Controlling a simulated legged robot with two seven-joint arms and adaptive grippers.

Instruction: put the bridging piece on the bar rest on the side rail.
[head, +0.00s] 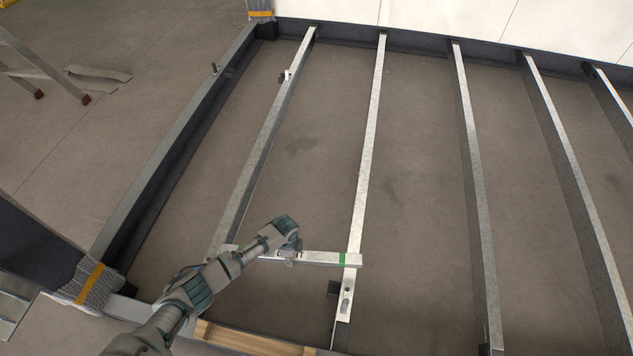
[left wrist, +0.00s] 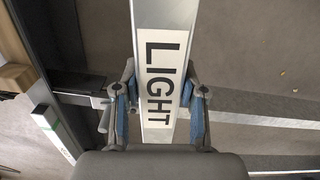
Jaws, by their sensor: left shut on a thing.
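The bridging piece is a pale metal bar (head: 325,258) with a green band near its right end. My left gripper (head: 291,250) is shut on it near its middle. In the left wrist view the gripper (left wrist: 160,105) has its blue pads on both sides of the bar (left wrist: 160,15), which carries a LIGHT label. In the head view the bar lies across a joist at its right end; whether it touches cannot be told. The side rail (head: 172,148) is the dark beam at left. A small upright peg with a bracket (head: 215,69) stands on its far part. My right gripper is not in view.
Several parallel metal joists (head: 372,140) cross the frame with open floor between them. Another small upright fitting (head: 286,76) stands on the nearest joist. A wrapped corner with an orange strap (head: 92,281) and a wooden strip (head: 250,340) lie near my arm.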

